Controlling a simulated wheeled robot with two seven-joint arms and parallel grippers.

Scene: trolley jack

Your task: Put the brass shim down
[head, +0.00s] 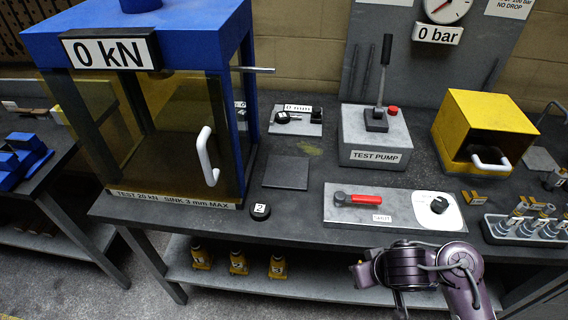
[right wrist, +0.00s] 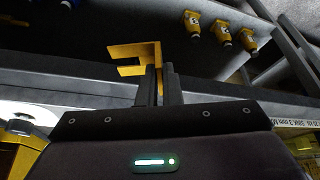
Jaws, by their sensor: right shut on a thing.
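My right gripper (right wrist: 160,84) is shut on the brass shim (right wrist: 138,52), a flat yellow plate with a slot cut in it. In the right wrist view the shim sticks out past the fingers, mostly to the left. The gripper seems to be in front of the bench's front edge, with the lower shelf behind it. My left gripper is not in view.
The bench (head: 300,224) holds a blue test press (head: 190,24), a dark square plate (head: 287,172), a black puck marked 2 (head: 260,211), a grey panel with a red lever (head: 391,207), a test pump (head: 375,135) and a yellow box (head: 484,125). Small yellow jacks (head: 238,263) stand below.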

